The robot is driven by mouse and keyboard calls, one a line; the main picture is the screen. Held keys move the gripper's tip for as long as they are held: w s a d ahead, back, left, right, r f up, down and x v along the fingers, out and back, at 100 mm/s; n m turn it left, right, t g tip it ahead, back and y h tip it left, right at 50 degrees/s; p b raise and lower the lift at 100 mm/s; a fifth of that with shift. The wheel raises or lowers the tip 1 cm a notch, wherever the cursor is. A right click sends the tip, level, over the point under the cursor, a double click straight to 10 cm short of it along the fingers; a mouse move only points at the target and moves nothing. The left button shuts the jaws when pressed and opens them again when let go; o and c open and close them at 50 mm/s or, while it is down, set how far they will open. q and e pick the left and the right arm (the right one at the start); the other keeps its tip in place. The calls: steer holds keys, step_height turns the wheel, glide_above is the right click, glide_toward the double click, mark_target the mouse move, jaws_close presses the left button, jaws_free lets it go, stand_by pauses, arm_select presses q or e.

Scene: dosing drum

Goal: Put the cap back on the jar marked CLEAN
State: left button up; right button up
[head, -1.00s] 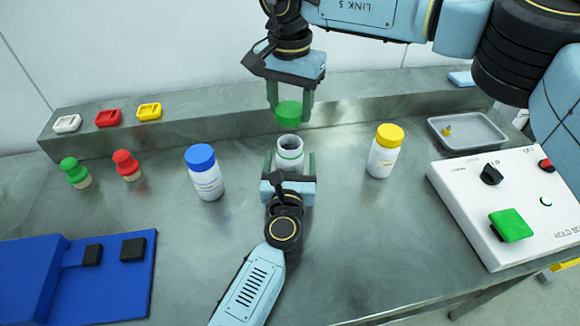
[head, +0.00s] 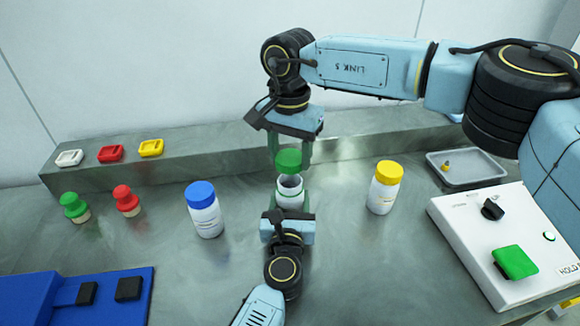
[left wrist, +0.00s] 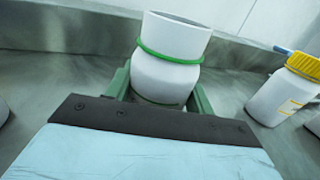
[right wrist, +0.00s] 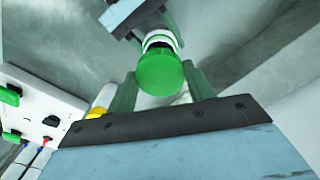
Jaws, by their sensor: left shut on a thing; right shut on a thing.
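A white, open-mouthed jar (head: 290,191) with a green ring round its neck stands upright, in the middle of the bench. My left gripper (head: 288,207) is shut on it from the front; the left wrist view shows the jar (left wrist: 170,68) between the fingers. My right gripper (head: 289,166) is shut on a green cap (head: 288,159), held above and slightly behind the jar mouth, apart from it. In the right wrist view the cap (right wrist: 160,73) covers part of the jar. I cannot read any marking on this jar.
A blue-lidded jar (head: 205,212) stands left, a yellow-lidded jar (head: 383,190) right. Green (head: 74,206) and red (head: 126,199) stamp-like knobs stand far left. A grey tray (head: 470,178) and white control box (head: 500,240) are right, a blue fixture (head: 60,305) front left. A raised ledge (head: 220,160) runs behind.

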mark_target(290, 174)
steer(key=shift+f, duration=1.35)
steer(key=shift+f, duration=0.1)
steer(key=shift+f, duration=0.75)
steer(key=shift+f, duration=0.55)
